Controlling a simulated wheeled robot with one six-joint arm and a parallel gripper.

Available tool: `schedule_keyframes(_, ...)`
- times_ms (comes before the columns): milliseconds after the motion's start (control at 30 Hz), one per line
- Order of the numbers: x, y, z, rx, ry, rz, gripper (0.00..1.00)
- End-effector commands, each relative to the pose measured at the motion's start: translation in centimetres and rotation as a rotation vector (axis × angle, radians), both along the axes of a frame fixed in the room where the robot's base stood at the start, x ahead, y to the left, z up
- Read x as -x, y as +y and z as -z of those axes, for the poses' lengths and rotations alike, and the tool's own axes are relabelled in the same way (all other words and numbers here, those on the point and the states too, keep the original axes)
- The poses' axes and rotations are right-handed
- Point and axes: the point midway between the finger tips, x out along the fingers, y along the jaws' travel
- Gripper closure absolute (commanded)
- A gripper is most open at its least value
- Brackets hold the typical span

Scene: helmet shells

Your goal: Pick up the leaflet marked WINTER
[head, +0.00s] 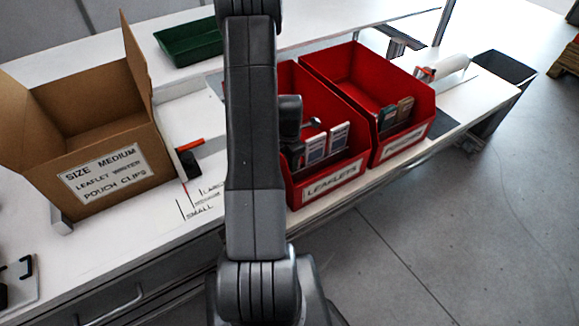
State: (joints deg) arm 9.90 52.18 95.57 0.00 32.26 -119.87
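The red bin labelled LEAFLETS (333,186) stands on the white bench, right of my arm. Two leaflets with blue and white fronts stand upright at its front: a left one (315,149) and a right one (339,137). Their print is too small to read, so I cannot tell which is marked WINTER. My gripper (305,134) is in or over this bin, just behind and left of the leaflets. It is partly hidden by my arm, and I cannot tell whether it touches a leaflet or how its fingers stand.
A second red bin (404,147) with small dark and brown packets adjoins on the right. An open cardboard box (112,172) labelled SIZE MEDIUM, LEAFLET WINTER, POUCH CLIPS stands at left. A green tray (190,47) lies behind. A white roll (452,66) is at far right.

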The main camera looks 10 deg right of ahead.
Motion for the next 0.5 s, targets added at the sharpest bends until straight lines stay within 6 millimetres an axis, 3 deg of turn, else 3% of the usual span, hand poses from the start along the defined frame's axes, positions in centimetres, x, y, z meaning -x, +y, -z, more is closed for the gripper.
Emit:
schedule_keyframes(167, -0.02, 0.0, 0.01, 0.0, -0.001, 0.0, 0.64)
schedule_keyframes(367, -0.01, -0.01, -0.01, 0.0, 0.0, 0.0, 0.99)
schedule_keyframes(500, -0.02, 0.0, -0.03, 0.0, 0.0, 0.0, 1.0)
